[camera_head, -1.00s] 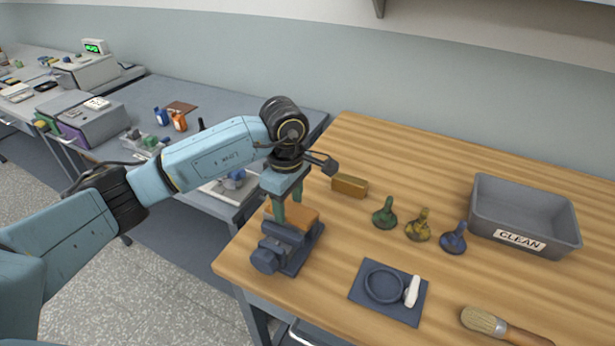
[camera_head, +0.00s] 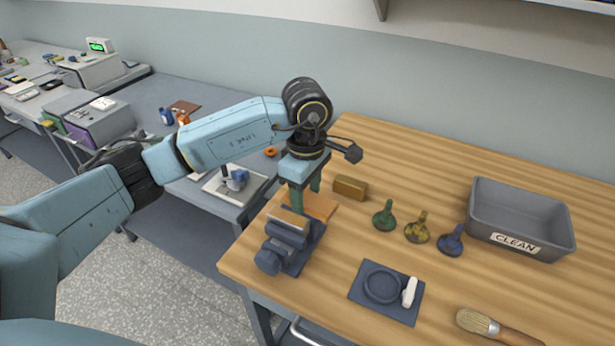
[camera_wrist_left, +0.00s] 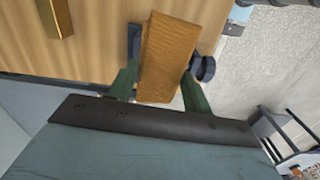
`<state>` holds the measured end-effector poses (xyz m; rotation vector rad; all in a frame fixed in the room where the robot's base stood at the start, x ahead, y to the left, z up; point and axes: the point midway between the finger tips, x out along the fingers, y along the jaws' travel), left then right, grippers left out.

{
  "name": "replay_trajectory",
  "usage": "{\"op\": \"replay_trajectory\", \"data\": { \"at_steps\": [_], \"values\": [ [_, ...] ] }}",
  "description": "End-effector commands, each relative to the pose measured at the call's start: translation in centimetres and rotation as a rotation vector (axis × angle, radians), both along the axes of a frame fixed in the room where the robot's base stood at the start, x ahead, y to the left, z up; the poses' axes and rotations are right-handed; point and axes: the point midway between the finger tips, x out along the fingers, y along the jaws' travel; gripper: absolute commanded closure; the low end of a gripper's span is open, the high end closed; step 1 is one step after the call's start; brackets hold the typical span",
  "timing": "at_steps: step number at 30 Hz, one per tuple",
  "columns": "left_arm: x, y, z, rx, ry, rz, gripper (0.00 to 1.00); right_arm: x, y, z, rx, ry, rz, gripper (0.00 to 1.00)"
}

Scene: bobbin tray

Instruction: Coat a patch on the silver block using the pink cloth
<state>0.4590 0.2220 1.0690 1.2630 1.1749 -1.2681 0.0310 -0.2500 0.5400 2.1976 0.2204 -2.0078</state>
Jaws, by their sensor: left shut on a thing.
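My left gripper (camera_head: 308,200) is shut on an orange-brown slab (camera_head: 321,207), just behind a dark blue vise (camera_head: 296,250). In the left wrist view, my gripper's green fingers (camera_wrist_left: 158,88) stand on either side of the slab (camera_wrist_left: 166,55). A pale grey, silver-looking block (camera_head: 290,216) shows at the top of the vise, in front of the slab. Whether the slab touches it is hard to tell. I see no clearly pink cloth. A small white piece (camera_head: 409,292) lies beside a round dish (camera_head: 382,285) on a dark mat (camera_head: 365,306). My right gripper is out of view.
A brass block (camera_head: 350,187) lies behind the vise. Green (camera_head: 384,215), yellow (camera_head: 417,228) and blue (camera_head: 451,240) knobbed pieces stand mid-table. A grey bin marked CLEAN (camera_head: 515,243) is at right, a brush (camera_head: 480,322) in front. The table's back middle is clear.

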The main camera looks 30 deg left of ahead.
Motion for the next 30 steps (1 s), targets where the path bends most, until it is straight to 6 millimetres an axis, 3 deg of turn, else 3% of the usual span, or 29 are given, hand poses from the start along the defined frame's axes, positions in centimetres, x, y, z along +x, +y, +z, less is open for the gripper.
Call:
{"op": "replay_trajectory", "data": {
  "at_steps": [8,25,30],
  "values": [
    [0.0,0.2,2.1,0.0,-0.002,0.002,0.68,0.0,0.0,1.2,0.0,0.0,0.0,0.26],
    [-0.1,0.1,2.1,0.0,-0.001,-0.004,0.68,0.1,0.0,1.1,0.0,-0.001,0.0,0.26],
    [-0.3,-0.1,1.6,0.001,-0.006,-0.155,0.68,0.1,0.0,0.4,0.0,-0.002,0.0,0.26]
  ]
}}
